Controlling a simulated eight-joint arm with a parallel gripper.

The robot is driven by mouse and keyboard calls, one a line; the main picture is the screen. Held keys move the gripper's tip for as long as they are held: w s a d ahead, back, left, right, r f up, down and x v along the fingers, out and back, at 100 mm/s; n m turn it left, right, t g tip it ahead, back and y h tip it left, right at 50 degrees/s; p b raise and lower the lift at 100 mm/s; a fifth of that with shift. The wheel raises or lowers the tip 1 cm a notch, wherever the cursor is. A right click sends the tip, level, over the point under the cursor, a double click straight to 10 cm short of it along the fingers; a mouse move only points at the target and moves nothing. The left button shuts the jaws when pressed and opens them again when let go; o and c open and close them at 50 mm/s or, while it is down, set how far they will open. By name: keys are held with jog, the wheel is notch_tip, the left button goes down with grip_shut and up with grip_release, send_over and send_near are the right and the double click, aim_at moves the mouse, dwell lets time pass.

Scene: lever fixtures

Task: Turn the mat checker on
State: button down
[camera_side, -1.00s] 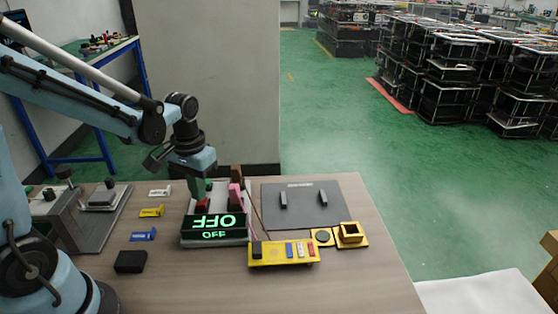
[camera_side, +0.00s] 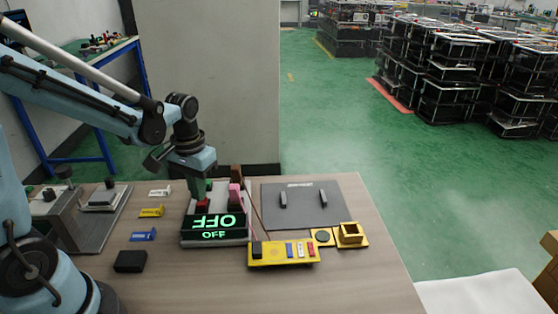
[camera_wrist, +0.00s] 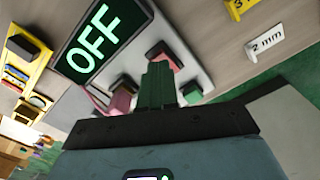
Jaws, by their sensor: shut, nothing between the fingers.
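The mat checker (camera_side: 187,241) is a grey box on the table with a black display that shows OFF in green letters. The display (camera_wrist: 122,17) also reads OFF in the wrist view. Behind the display are a red part (camera_side: 203,205) and a pink part (camera_side: 235,195). In the wrist view a red part (camera_wrist: 155,54), a pink part (camera_wrist: 121,101) and a green part (camera_wrist: 192,94) surround my fingers. My gripper (camera_side: 198,193) points down, just over the back of the box near the red part. Its green fingers (camera_wrist: 157,72) are shut and empty. Contact with the red part cannot be told.
A yellow fixture (camera_side: 283,257) with small coloured pieces stands right of the display. A dark grey plate (camera_side: 300,212) with two handles lies behind it. Small labelled blocks (camera_side: 150,212) and a black block (camera_side: 130,261) lie to the left. The table front is clear.

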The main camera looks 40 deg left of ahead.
aim_at(201, 204)
jog(key=shift+f, duration=0.9)
dwell(0.5)
jog(key=shift+r, duration=3.5)
jog(key=shift+d, duration=0.1)
jog(key=s+d+r+m+t, duration=0.3)
jog(key=d+t, duration=0.4)
jog(key=shift+r, duration=0.15)
